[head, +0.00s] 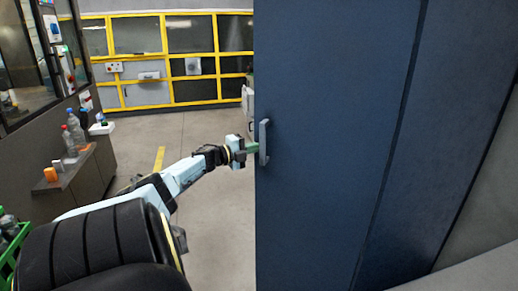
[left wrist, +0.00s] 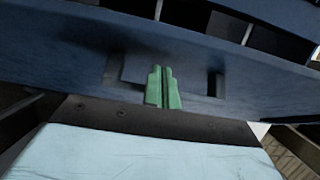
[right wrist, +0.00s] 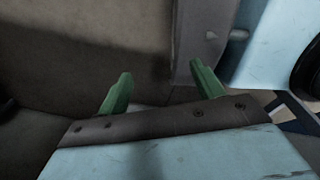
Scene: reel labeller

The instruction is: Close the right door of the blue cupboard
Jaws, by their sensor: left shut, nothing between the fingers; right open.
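The blue cupboard's door (head: 325,120) fills the right half of the head view, with a grey upright handle (head: 264,142) near its left edge. How far the door stands open is hard to tell. My left gripper (head: 254,147) is at that left edge, beside the handle. In the left wrist view its green fingers (left wrist: 162,88) are shut together with nothing between them, in front of a blue panel (left wrist: 60,45). Whether they touch it is unclear. My right gripper (right wrist: 160,92) is open and empty in the right wrist view, and is not seen in the head view.
A dark seam and another blue panel (head: 450,130) lie right of the door. At the left, a low cabinet (head: 85,185) carries bottles (head: 74,130) and small items. A green crate (head: 12,240) shows at the lower left. Open floor (head: 205,240) lies left of the door.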

